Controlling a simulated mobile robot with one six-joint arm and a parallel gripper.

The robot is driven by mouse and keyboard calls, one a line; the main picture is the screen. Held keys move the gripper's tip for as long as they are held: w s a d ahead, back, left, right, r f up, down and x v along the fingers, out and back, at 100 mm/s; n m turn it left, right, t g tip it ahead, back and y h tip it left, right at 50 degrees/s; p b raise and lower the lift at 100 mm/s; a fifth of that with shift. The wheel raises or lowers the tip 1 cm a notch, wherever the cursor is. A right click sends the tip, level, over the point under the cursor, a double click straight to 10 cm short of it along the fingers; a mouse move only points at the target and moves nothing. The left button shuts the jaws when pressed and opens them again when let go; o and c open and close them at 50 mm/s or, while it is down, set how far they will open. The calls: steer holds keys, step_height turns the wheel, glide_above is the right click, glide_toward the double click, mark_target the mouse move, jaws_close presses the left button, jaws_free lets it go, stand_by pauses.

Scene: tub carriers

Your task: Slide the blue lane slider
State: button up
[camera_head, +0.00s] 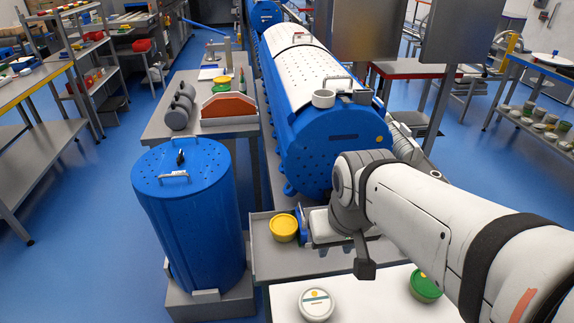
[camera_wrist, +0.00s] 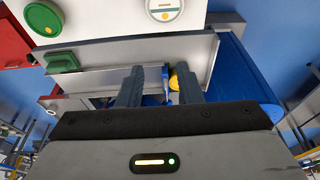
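The blue lane slider (camera_wrist: 166,86) is a narrow upright blue piece in the wrist view, seen between my two finger tips. In the head view a blue piece (camera_head: 302,218), likely the slider, stands beside a yellow round tub (camera_head: 284,227) on a grey tray (camera_head: 290,261). The yellow tub also shows, partly hidden by a finger, in the wrist view (camera_wrist: 175,82). My gripper (camera_wrist: 160,80) is open, with gaps on both sides of the slider. I cannot tell whether a finger touches it.
A white-topped surface (camera_head: 365,301) in front holds a white tub (camera_head: 316,304) and a green tub (camera_head: 425,286). A large blue drum (camera_head: 335,150) lies behind the tray. A blue upright barrel (camera_head: 190,220) stands at left.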

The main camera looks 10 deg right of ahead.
steer(key=w+r+p, duration=0.1)
steer(key=w+p, duration=0.1)
steer(key=w, duration=0.5)
steer(key=g+y+p, duration=0.2)
steer(key=g+p, duration=0.1)
steer(key=p, duration=0.1)
glide_above(302, 210)
steer(key=d, duration=0.2)
step_height(302, 210, down, 11)
steer(key=f, duration=0.2)
steer(key=a+f+p, duration=0.1)
steer(key=f, duration=0.1)
steer(key=f+p, duration=0.1)
steer(key=f, duration=0.2)
steer(key=shift+w+a+f, duration=0.1)
steer(key=shift+a, duration=0.15)
jaws_close()
